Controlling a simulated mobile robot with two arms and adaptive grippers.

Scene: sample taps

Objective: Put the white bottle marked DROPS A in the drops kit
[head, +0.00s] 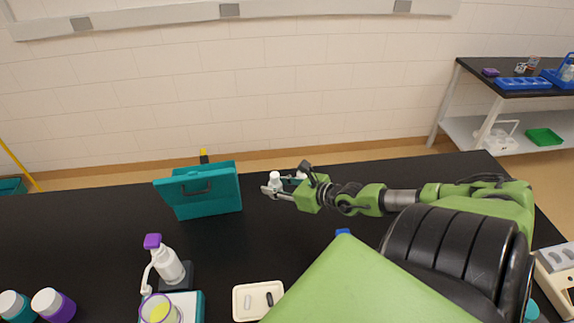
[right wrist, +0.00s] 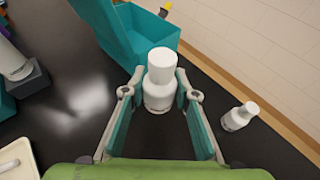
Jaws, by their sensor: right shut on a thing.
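The teal case (head: 208,192), seemingly the drops kit, stands on the black table left of my right gripper, its lid raised. It also shows at the top of the right wrist view (right wrist: 140,35). My right gripper (head: 272,188) is shut on a white bottle (head: 274,179), which stands upright between the fingers in the right wrist view (right wrist: 159,85). I cannot read its label. A second white bottle (right wrist: 240,117) stands on the table to the right of the fingers; it shows behind the gripper in the head view (head: 301,176). My left gripper is out of view.
A purple-topped pump bottle (head: 169,266), a cup of yellow liquid (head: 160,311) and a white tray (head: 241,303) are at the front. Two purple and teal jars (head: 50,304) sit front left. Bare table lies between the case and the white tray.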

